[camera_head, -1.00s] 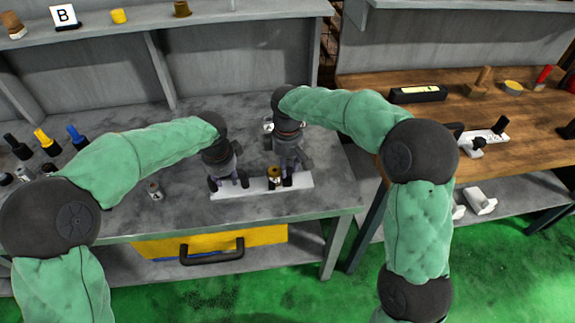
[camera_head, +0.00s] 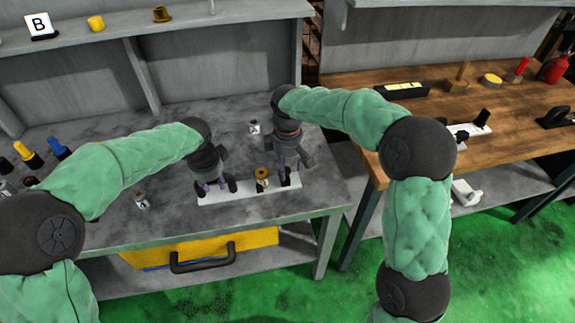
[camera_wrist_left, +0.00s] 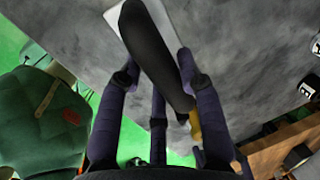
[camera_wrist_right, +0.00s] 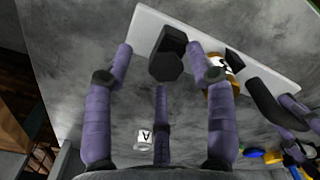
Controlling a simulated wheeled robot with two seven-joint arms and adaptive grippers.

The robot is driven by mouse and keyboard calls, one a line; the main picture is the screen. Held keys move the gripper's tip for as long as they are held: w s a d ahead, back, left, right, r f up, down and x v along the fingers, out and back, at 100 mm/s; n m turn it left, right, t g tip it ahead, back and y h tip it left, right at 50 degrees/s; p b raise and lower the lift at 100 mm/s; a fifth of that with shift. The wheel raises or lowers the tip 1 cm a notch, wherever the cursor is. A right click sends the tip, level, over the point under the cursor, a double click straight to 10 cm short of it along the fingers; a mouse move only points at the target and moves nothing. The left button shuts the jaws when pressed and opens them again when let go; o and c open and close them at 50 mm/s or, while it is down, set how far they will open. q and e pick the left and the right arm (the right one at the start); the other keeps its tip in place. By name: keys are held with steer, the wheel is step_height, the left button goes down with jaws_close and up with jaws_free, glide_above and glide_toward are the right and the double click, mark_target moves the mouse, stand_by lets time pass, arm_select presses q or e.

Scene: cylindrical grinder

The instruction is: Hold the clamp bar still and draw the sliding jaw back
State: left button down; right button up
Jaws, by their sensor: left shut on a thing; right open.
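The clamp bar is a long white plate (camera_head: 235,195) on the grey bench. My left gripper (camera_head: 215,189) is shut at its left end, on a black curved handle (camera_wrist_left: 150,50) that fills the space between the fingers in the left wrist view. A black block (camera_wrist_right: 167,57), which looks like the sliding jaw, stands on the bar toward its right end. My right gripper (camera_wrist_right: 160,65) is open, with a finger on each side of this block; contact is unclear. A brass-topped part (camera_head: 262,175) stands between the grippers, close to the right one.
A small labelled cylinder (camera_head: 142,201) stands left of the bar, and another (camera_head: 253,128) behind it. Coloured bottles (camera_head: 57,148) are at the bench's left. A yellow case (camera_head: 205,248) is below the bench. A wooden table (camera_head: 440,105) stands to the right.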

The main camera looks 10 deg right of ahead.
mark_target(288, 169)
arm_select(q)
steer(key=shift+f, duration=0.1)
arm_select(e)
step_height(288, 169, up, 12)
stand_by(0.5)
arm_select(q)
steer(key=c, duration=0.7)
jaws_free()
steer(key=shift+c, duration=0.2)
steer(key=shift+r, duration=0.3)
step_height(288, 169, up, 11)
steer(key=s, duration=0.2)
steer(key=shift+s+r, duration=0.15)
steer(key=shift+s, duration=0.05)
